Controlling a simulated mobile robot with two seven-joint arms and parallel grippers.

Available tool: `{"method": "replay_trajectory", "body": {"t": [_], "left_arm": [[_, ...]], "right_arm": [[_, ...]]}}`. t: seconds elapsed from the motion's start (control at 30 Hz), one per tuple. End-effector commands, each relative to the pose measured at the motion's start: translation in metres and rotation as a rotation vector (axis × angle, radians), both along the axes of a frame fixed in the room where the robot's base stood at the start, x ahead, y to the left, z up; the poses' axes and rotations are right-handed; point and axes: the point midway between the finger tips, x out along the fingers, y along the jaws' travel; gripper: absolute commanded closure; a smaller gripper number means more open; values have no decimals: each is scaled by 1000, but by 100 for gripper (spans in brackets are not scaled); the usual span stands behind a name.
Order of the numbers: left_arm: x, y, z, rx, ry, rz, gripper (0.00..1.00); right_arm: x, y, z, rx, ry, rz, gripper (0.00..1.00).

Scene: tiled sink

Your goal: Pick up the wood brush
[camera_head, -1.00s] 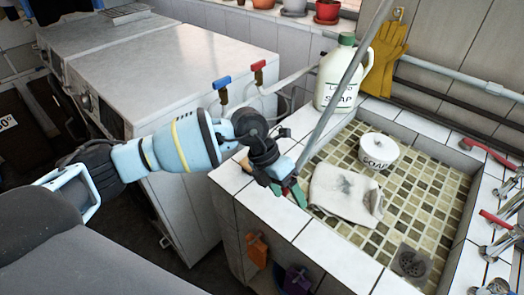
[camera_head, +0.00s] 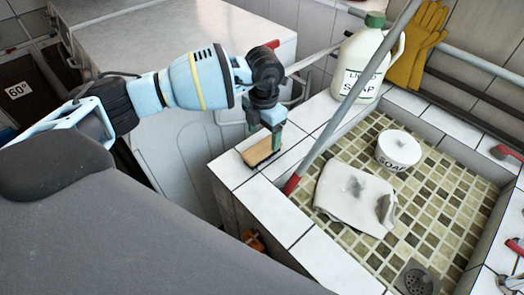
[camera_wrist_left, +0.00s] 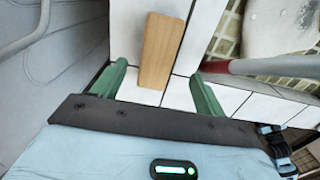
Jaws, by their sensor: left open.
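The wood brush (camera_head: 259,151) lies on the white tiled rim of the sink, at its left corner. In the left wrist view the brush (camera_wrist_left: 160,50) shows as a plain tan wooden block. My left gripper (camera_head: 265,143) is over the brush in the head view. In the left wrist view its two green fingers (camera_wrist_left: 155,92) are spread wide, and the near end of the brush lies between and just ahead of them. Nothing is held. I cannot tell the exact height of the fingers above the tiles. My right gripper is not in view.
A grey pole with a red end (camera_head: 352,97) slants across close to the right of my left gripper. A soap jug (camera_head: 362,65) stands behind. White machines (camera_head: 165,45) are at the left.

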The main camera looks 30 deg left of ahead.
Motion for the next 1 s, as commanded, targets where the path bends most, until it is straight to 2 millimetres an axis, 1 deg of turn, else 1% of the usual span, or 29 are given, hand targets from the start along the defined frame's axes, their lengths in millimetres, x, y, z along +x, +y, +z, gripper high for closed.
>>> {"method": "replay_trajectory", "body": {"t": [0.07, 0.13, 0.4, 0.53, 0.73, 0.77, 1.0], "left_arm": [[0, 0, -2, 0, 0, 0, 27], [-1, 1, -9, 1, 2, 1, 27], [-2, 4, -45, -2, 2, -1, 27], [-2, 4, -51, -1, -1, -1, 27], [-2, 4, -51, -1, -1, -1, 27], [-2, 4, -51, -1, -1, -1, 30], [-2, 4, -51, -1, -1, -1, 61]], "right_arm": [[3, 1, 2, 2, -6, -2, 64], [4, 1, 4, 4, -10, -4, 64], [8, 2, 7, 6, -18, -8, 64], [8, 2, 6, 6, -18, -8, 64], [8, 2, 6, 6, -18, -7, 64], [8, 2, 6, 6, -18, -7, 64], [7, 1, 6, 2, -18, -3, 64]]}}
